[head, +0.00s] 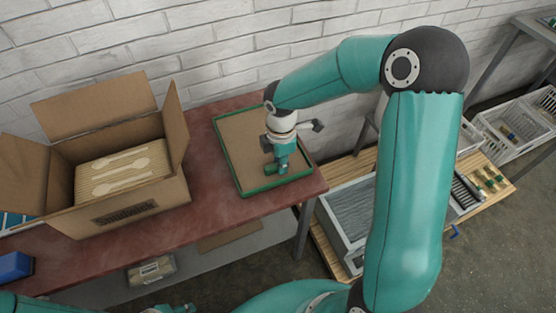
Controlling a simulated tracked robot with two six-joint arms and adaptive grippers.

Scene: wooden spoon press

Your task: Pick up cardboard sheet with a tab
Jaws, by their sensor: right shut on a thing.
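A brown cardboard sheet (240,140) lies in a green-rimmed tray (222,146) at the right end of the red table. My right gripper (276,172) points down at the sheet's right part, near the tray's front rim. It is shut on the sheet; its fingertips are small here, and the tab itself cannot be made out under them. The sheet looks flat in the tray. My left gripper (176,309) shows only in part at the bottom edge, and its fingers cannot be read.
An open cardboard box (130,212) with pale wooden spoons (125,170) on top of its contents stands left of the tray. A blue block (14,267) lies at the table's left. A grey crate (345,225) stands right of the table. A brick wall runs behind.

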